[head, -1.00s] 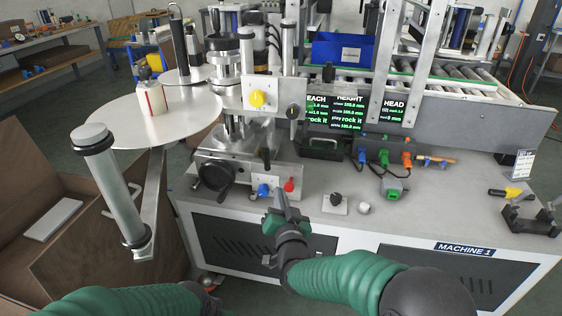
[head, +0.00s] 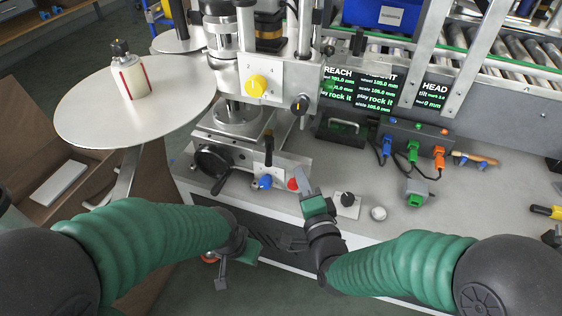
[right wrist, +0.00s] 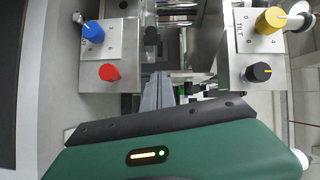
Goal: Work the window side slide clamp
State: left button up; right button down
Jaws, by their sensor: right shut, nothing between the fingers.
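A small plate on the labeller's front carries a blue knob (head: 265,182) and a red knob (head: 293,184), with a black upright lever (head: 268,150) behind. Higher up, another plate carries a yellow knob (head: 256,86) and a black knob (head: 300,104). No label shows which is the window side slide clamp. My right gripper (head: 304,182) is shut and empty, its tips just right of the red knob. In the right wrist view its fingers (right wrist: 158,92) point between the red knob (right wrist: 109,72) and the TILT plate (right wrist: 258,42). My left gripper (head: 222,278) hangs low before the machine; its jaw opening is unclear.
A black handwheel (head: 213,162) is left of the knobs. A separate black knob (head: 347,198) and a white round button (head: 378,213) are on the bench to the right. A round white disc (head: 85,115) overhangs at left.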

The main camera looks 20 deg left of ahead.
aim_at(270, 166)
jog(key=b+x, duration=0.1)
jog(key=x, duration=0.5)
jog(key=shift+f, duration=0.15)
jog(key=a, duration=0.2)
jog(key=s+a+b, duration=0.1)
jog(key=shift+s+a+f, duration=0.1)
jog(key=shift+a+f, duration=0.15)
jog(key=shift+a, duration=0.05)
jog(key=shift+s+a, duration=0.3)
jog(key=shift+a, duration=0.25)
jog(key=shift+s+a, duration=0.35)
jog(key=shift+a, duration=0.15)
